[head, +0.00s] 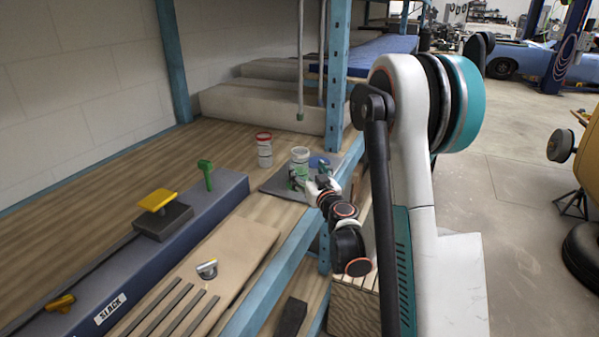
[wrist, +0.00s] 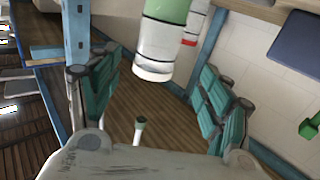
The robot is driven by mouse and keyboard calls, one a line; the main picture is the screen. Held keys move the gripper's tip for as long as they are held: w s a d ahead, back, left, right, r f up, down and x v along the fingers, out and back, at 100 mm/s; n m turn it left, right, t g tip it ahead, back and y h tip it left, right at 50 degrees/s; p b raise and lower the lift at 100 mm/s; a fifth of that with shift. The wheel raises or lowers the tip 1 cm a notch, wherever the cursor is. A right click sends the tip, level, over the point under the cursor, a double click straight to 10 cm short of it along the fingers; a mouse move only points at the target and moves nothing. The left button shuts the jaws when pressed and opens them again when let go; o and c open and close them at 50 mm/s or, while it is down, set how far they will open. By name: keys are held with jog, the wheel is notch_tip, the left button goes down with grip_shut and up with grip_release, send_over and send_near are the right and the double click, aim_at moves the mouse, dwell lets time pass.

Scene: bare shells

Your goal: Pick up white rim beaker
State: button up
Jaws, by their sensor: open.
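The white rim beaker (head: 299,157) stands upright on a dark flat sheet on the wooden shelf; it is white with a green band. It also shows in the wrist view (wrist: 157,55), its white rim towards the picture's lower edge. My gripper (head: 322,184) is just in front and to the right of it in the head view. In the wrist view my gripper (wrist: 158,98) is open, with teal fingers wide apart. The beaker lies beyond and between them, with no contact that I can make out. Its far end is cut off by the frame.
A red-rimmed beaker (head: 264,152) stands close behind, to the left. A pole (head: 300,70) with a green tip hangs above. A blue shelf post (head: 338,75) rises to the right. A long blue-grey box (head: 200,215) and a tan board (head: 215,265) lie nearer.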

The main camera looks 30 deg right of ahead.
aim_at(303, 162)
jog(key=w, duration=0.3)
jog(key=w+d+b, duration=0.1)
jog(key=w, duration=0.1)
jog(key=w+b, duration=0.1)
jog(key=w, duration=0.2)
jog(key=shift+w+d+r, duration=0.15)
jog(key=shift+w+d, duration=0.2)
jog(key=shift+d, duration=0.05)
jog(key=c, duration=1.2)
